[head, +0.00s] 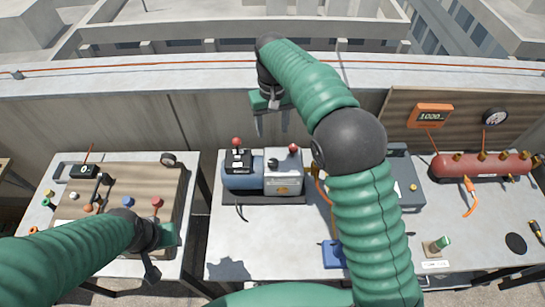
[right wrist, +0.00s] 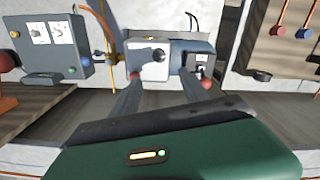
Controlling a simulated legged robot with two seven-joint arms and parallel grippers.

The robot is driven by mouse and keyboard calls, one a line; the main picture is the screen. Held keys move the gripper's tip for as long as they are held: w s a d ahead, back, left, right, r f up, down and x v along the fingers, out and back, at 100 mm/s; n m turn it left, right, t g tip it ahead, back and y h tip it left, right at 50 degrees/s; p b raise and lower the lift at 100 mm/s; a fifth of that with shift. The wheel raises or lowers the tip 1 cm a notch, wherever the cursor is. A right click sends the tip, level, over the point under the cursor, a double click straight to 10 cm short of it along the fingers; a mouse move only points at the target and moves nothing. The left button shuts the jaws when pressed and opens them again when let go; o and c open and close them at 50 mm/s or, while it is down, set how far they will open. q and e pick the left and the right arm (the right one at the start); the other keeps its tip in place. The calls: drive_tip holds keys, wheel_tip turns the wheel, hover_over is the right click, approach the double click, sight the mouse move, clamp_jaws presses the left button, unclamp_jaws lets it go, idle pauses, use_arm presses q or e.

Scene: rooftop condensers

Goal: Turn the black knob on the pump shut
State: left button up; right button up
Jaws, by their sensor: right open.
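The pump (head: 243,180) stands on the middle table, with a blue motor body and a pale grey box (head: 284,184). The black knob (head: 273,162) is on the box, and it also shows in the right wrist view (right wrist: 158,55). Two red ball-topped parts (head: 293,148) stick up from the pump. My right gripper (head: 272,131) is open and empty, above and behind the pump. In the right wrist view its fingers (right wrist: 170,82) spread either side of the knob, apart from it. My left gripper (head: 152,268) hangs over the left table; its finger gap is unclear.
A left panel board (head: 130,190) carries levers and coloured knobs. A red tank (head: 485,165) with an orange hose and a grey box (head: 404,180) stand at right. A blue block (head: 333,253) lies near my right arm. The table's front left is clear.

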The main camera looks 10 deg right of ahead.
sight(273, 161)
wheel_tip(273, 161, down, 16)
drive_tip(key=p, duration=0.2)
drive_tip(key=shift+d+r+p, duration=0.1)
drive_tip(key=shift+r+p, duration=0.05)
drive_tip(key=shift+p, duration=0.25)
clamp_jaws()
